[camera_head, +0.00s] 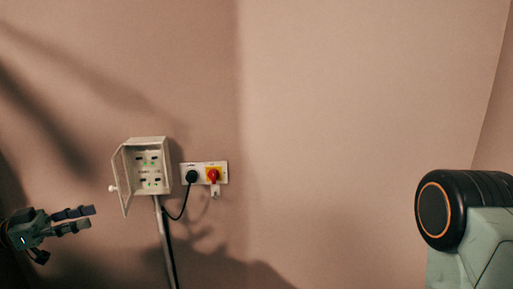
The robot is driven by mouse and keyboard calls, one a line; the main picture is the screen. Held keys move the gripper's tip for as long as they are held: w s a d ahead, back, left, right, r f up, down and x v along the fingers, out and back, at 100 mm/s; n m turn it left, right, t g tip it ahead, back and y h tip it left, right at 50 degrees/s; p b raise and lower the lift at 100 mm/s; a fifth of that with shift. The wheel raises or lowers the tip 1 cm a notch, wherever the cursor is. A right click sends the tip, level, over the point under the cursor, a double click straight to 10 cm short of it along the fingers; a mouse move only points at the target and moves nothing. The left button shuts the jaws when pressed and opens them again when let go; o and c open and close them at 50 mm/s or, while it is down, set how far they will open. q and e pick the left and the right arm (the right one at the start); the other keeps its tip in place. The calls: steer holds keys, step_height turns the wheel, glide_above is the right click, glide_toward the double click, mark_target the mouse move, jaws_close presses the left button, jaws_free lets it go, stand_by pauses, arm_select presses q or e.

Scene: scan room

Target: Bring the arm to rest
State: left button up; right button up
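My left gripper (86,218) comes in at the lower left edge. Its dark fingers point right and stand apart, with nothing between them. It is to the left of the white wall box and apart from it. A green and black part of my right arm (462,225) fills the lower right. My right gripper is out of view.
An open white box (152,168) with sockets and green lights stands on a pole (164,235), its door (122,180) swung left. Beside it, a wall plate (223,172) holds a black plug (192,176) with a cable and a red switch (213,175). The middle right is clear.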

arm_select(q)
steer(key=w+d+f+n+t+y, duration=0.1)
steer(key=w+d+f+n+t, duration=0.3)
steer(key=w+d+t, duration=0.15)
steer(key=d+f+n+t+y, duration=0.2)
steer(key=d+f+n+y, duration=0.5)
steer(key=d+f, duration=0.4)
steer(key=s+d+f+n+g+y, duration=0.2)
steer(key=s+f+g+y, duration=0.15)
steer(key=s+f, duration=0.55)
steer(key=s+d+f+n+g+y, duration=0.1)
steer(key=s+d+f+g+y, duration=0.25)
steer(key=s+f, duration=0.55)
steer(key=s+a+r+g+y, duration=0.1)
steer(key=s+g, duration=0.3)
steer(key=s, duration=0.8)
steer(key=s+a+r+g+y, duration=0.15)
steer(key=s+g, duration=0.25)
steer(key=s, duration=0.8)
step_height(320, 180, down, 17)
steer(key=b, duration=1.7)
steer(key=shift+w, duration=0.25)
arm_select(e)
step_height(320, 180, down, 17)
steer(key=shift+w+a, duration=0.35)
steer(key=shift+w, duration=0.05)
